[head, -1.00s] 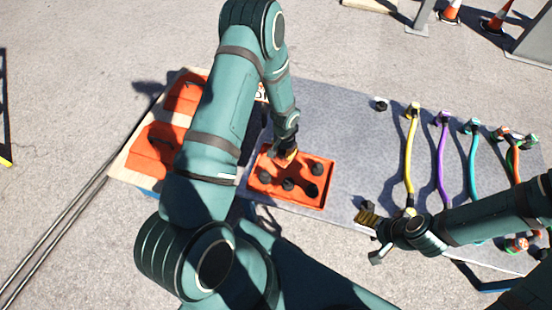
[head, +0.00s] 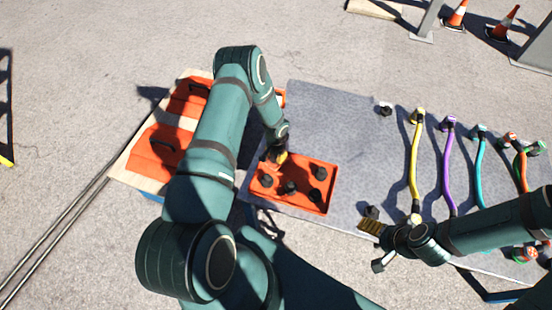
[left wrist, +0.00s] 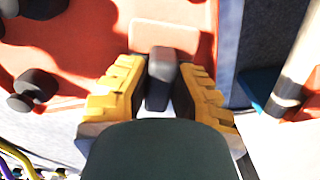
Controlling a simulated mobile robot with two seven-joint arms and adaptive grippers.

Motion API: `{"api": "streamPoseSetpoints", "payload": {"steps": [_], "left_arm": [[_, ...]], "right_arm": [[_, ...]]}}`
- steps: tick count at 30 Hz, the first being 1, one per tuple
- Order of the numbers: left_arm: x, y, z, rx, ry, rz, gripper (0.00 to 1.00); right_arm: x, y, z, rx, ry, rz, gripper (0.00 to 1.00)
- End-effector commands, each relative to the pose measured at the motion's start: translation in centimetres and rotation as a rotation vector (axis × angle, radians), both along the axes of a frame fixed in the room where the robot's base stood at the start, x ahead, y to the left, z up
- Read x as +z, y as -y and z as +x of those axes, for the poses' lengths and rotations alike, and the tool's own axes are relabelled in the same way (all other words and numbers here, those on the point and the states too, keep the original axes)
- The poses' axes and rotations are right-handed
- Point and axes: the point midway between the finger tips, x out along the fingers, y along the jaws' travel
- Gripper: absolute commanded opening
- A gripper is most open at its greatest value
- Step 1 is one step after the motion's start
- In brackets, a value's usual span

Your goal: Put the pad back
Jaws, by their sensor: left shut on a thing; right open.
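My left gripper (head: 277,156) is over the back left corner of the orange tray (head: 300,206). In the left wrist view its yellow fingers (left wrist: 157,85) are shut on a small dark grey block (left wrist: 161,75), which may be the pad. The tray's red-orange surface lies behind the block; I cannot tell whether they touch. Several black knob-like pieces stand in the tray, such as one (head: 319,173) at its right. In the head view the held block is hidden by the gripper. My right gripper (head: 374,246) is open and empty near the table's front edge.
Yellow (head: 414,160), purple (head: 446,165) and teal (head: 479,165) cables lie on the grey table (head: 335,120), with more at right. Orange cases (head: 150,155) lie on the left. A black piece (head: 385,110) sits near the back. The table's middle is clear.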

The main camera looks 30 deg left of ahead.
Motion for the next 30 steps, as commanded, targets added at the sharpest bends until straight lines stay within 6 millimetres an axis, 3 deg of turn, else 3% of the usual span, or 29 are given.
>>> {"api": "streamPoseSetpoints", "payload": {"steps": [3, 8, 9, 10, 11, 22, 30], "left_arm": [[-1.5, 0.0, 0.0, 0.000, 0.000, 0.000, 0.00], [-1.5, 0.0, 0.0, 0.001, 0.000, 0.000, 0.00], [-1.5, 0.0, 0.0, 0.001, 0.000, 0.000, 0.31], [-1.5, 0.0, 0.0, 0.001, 0.000, 0.000, 0.41], [-1.5, 0.0, 0.0, 0.001, 0.000, 0.000, 0.44], [-0.8, 0.0, 0.0, 0.000, 0.001, 0.000, 0.44], [4.0, 0.0, 0.1, 0.000, 0.002, 0.000, 0.44]], "right_arm": [[-0.5, 0.0, 0.1, -0.001, 0.002, 0.000, 0.84], [-0.4, 0.0, 0.1, -0.001, 0.002, 0.000, 0.84], [-0.4, 0.0, 0.1, -0.001, 0.002, 0.000, 0.84], [-0.4, 0.0, 0.1, -0.001, 0.002, 0.000, 0.84], [-0.4, 0.0, 0.1, -0.001, 0.002, 0.000, 0.84], [-0.2, 0.0, 0.1, 0.000, 0.001, 0.000, 0.84], [1.1, 0.0, -0.2, 0.000, -0.004, 0.001, 0.84]]}}
